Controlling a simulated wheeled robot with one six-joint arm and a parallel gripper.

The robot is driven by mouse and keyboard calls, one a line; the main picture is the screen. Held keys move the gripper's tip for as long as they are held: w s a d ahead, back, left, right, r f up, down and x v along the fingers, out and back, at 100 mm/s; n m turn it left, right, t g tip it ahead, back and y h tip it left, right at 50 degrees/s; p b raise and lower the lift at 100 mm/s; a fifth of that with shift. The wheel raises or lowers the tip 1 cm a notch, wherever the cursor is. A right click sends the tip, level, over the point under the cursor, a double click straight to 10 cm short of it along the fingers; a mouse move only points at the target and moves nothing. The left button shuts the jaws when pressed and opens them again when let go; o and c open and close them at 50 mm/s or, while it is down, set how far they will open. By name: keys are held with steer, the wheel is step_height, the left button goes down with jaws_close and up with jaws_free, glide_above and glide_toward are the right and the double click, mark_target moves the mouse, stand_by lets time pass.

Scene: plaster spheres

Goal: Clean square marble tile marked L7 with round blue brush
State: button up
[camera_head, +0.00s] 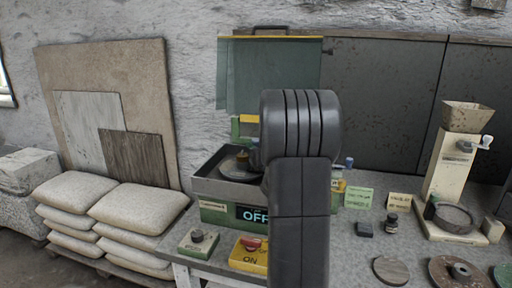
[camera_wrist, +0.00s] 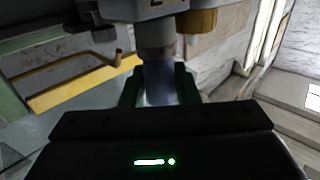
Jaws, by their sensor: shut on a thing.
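My arm rises in the middle of the head view and hides my gripper there. In the wrist view my gripper (camera_wrist: 158,86) is shut on a blue-grey piece (camera_wrist: 160,82), held between its two dark green fingers. I cannot tell whether this piece is part of the round blue brush. A grey cylinder (camera_wrist: 155,36) is just beyond the piece, and a brass-coloured cylinder (camera_wrist: 197,21) is beside it. I cannot make out a square marble tile marked L7 in either view.
A green machine (camera_head: 214,214) with a lit OFF sign stands left of my arm. A yellow ON box (camera_head: 247,261) is in front. A cream hopper machine (camera_head: 449,168) and round discs (camera_head: 391,270) are on the bench's right. Stacked sacks (camera_head: 138,213) lie left.

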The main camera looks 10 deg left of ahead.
steer(key=shift+s, duration=0.1)
steer(key=shift+s+f+b, duration=0.1)
steer(key=shift+s+b, duration=0.5)
steer(key=shift+s, duration=0.55)
stand_by(0.8)
steer(key=shift+w+r+p, duration=0.6)
steer(key=shift+r+p, duration=0.15)
steer(key=shift+p, duration=0.1)
steer(key=shift+w, duration=0.1)
